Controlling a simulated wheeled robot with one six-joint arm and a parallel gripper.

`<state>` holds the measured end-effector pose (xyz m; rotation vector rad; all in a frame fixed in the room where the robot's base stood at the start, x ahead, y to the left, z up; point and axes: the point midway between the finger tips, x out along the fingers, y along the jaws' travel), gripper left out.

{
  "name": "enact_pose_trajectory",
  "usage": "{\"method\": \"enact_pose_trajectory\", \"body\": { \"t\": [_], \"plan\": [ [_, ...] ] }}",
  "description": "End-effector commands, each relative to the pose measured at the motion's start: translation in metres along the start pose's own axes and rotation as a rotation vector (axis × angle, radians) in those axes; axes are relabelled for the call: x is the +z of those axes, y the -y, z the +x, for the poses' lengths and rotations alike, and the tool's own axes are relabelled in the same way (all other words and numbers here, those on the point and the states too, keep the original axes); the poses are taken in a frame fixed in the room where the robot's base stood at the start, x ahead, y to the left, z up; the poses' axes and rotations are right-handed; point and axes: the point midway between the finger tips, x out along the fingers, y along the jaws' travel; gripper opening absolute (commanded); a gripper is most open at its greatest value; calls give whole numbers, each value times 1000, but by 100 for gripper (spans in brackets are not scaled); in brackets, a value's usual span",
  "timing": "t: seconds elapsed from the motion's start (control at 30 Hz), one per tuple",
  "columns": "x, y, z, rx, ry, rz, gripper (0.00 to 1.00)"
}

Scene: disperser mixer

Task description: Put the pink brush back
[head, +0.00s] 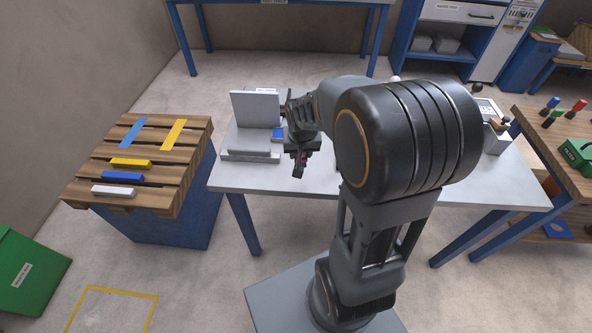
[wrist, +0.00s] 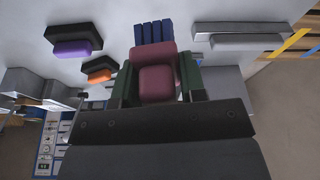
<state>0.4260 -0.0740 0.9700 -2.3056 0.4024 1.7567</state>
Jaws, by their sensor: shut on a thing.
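The pink brush (wrist: 158,80) shows as a dull pink block between the two dark green fingers of my gripper (wrist: 157,70) in the wrist view. My gripper is shut on it. In the head view my gripper (head: 301,158) is over the left part of the grey table (head: 270,183), and only a small dark pink part of the brush shows there. Whether the brush touches the table cannot be told. A purple brush-like block (wrist: 76,47) and an orange one (wrist: 101,75), both with dark parts, lie apart from it. A blue ribbed piece (wrist: 153,32) is just beyond the brush.
A light grey stand with an upright panel (head: 255,108) is left of my gripper. A wooden pallet (head: 192,180) with yellow, blue and white pieces stands farther left. A wooden bench (head: 560,145) stands right. The table's front left is bare.

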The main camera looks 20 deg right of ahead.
Motion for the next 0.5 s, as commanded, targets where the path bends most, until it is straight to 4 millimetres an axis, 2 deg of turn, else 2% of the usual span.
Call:
{"method": "enact_pose_trajectory", "body": {
  "t": [0.03,0.1,0.27,0.37,0.5],
  "plan": [
    [7,-12,5,11,-8,43,16],
    [14,-24,-1,26,-7,90,16],
    [21,-37,-5,46,-4,149,16],
    [12,-35,2,50,1,160,16],
    [-15,-24,24,51,4,158,16]
  ]
}}
